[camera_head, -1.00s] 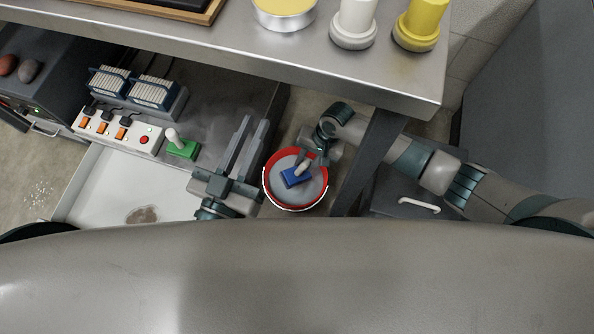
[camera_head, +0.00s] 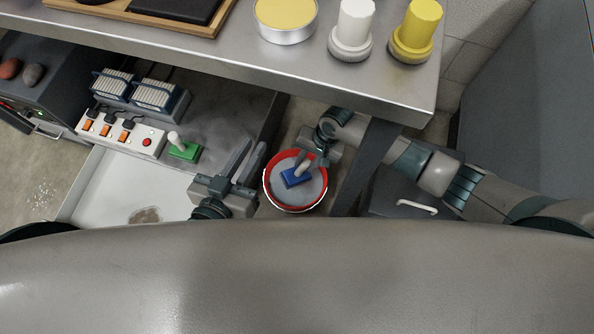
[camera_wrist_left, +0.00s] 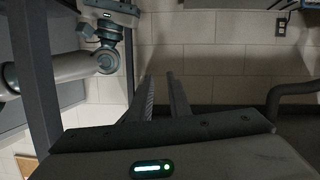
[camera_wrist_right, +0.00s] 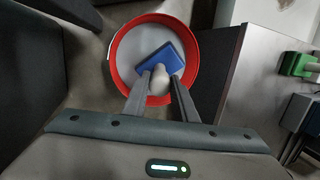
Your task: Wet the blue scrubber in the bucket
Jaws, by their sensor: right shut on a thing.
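The blue scrubber (camera_head: 294,178) has a blue block and a pale handle. It is over or in the red-rimmed bucket (camera_head: 268,190), which holds greyish content. In the right wrist view the scrubber (camera_wrist_right: 166,58) lies inside the bucket's red rim (camera_wrist_right: 114,56); whether it touches the content I cannot tell. My right gripper (camera_head: 308,163) is shut on the handle, and its fingers (camera_wrist_right: 161,84) flank it in the right wrist view. My left gripper (camera_head: 246,160) is open and empty, left of the bucket; its parted fingers show in the left wrist view (camera_wrist_left: 163,90).
A green scrubber (camera_head: 184,151) stands on the lower surface beside a switch panel (camera_head: 121,133). A white tray (camera_head: 105,190) with a brown stain lies at the left. The metal table (camera_head: 200,46) holds a yellow-topped tin (camera_head: 285,14) and white and yellow bottles. A table leg (camera_head: 368,165) stands right of the bucket.

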